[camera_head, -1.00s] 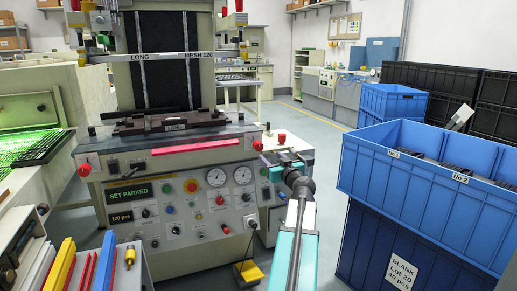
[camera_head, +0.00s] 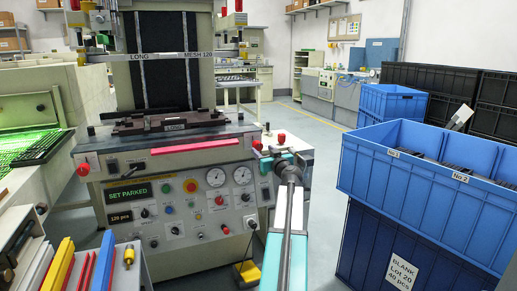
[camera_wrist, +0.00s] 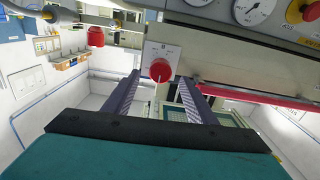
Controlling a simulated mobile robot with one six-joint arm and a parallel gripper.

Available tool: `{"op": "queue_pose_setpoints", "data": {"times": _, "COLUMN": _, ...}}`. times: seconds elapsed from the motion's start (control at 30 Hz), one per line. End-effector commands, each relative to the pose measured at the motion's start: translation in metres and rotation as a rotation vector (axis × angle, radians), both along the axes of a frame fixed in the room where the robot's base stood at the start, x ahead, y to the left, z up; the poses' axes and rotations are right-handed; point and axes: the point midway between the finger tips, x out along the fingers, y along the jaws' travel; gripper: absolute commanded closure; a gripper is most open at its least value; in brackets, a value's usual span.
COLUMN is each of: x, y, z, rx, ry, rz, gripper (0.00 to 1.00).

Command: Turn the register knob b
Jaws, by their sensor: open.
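A red round knob (camera_wrist: 160,70) sits on a small white plate at the end of the press front. It shows between my gripper's two fingers (camera_wrist: 159,80) in the wrist view. In the head view the red knob (camera_head: 257,145) is at the right end of the press's front edge. My gripper (camera_head: 266,153) is right beside it there, open. The fingers lie one on each side of the knob in the wrist view; I cannot tell whether they touch it.
The press panel (camera_head: 180,205) with gauges and buttons is left of my arm. Another red knob (camera_head: 83,170) is at its left end. Blue crates (camera_head: 420,180) stand at right, with clear floor between.

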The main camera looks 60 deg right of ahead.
Motion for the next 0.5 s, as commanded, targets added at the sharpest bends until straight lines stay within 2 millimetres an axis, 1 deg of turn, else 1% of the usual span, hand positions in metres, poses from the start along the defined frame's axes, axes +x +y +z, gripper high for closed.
{"op": "queue_pose_setpoints", "data": {"times": 0.1, "x": 0.011, "y": -0.008, "z": 0.0, "rx": 0.0, "ry": 0.0, "rz": 0.001, "gripper": 0.49}}
{"op": "queue_pose_setpoints", "data": {"times": 0.5, "x": 0.039, "y": -0.029, "z": 0.0, "rx": 0.0, "ry": 0.0, "rz": 0.001, "gripper": 0.49}}
